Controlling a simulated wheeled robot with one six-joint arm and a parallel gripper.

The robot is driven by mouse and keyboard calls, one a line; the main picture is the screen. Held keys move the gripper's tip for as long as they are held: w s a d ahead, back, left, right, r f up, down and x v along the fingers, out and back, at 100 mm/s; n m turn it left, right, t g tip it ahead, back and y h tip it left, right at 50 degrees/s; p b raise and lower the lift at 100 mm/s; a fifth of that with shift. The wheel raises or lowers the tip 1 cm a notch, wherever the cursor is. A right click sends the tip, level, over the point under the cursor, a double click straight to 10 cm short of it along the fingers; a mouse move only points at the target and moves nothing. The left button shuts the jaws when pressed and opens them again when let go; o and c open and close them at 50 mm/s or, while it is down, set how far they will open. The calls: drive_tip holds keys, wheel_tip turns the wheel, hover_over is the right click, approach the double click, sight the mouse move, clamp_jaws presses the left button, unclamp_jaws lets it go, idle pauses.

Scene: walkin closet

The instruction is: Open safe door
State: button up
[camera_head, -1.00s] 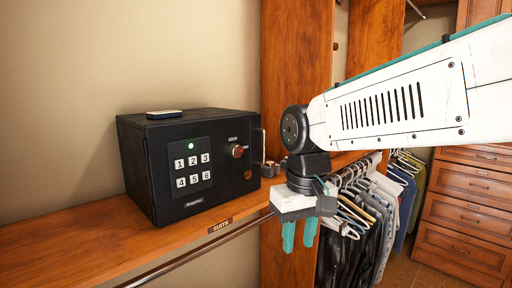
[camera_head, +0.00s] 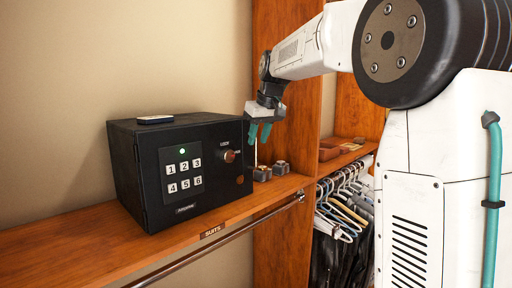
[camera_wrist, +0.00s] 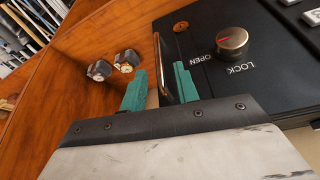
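The black safe (camera_head: 150,190) stands on the wooden shelf. Its front door (camera_head: 209,199) looks closed, with a numbered keypad (camera_head: 183,176) and a lit green light. A round knob (camera_head: 229,156) sits on the door; in the wrist view the knob (camera_wrist: 232,42) is between the words OPEN and LOCK. My gripper (camera_head: 260,132) is at the door's right edge, pointing down. In the wrist view its two teal fingers (camera_wrist: 160,88) are apart, one on each side of the slim upright door handle (camera_wrist: 161,68). I cannot tell whether either finger touches it.
Two small watch-like items (camera_head: 271,170) lie on the shelf (camera_head: 100,245) just right of the safe. A wooden upright panel (camera_head: 290,100) stands behind my gripper. Hanging clothes (camera_head: 345,225) are at the lower right.

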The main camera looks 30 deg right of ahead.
sight(256, 168)
drive_tip(key=shift+x, duration=2)
drive_tip(key=shift+s, duration=0.1)
clamp_jaws()
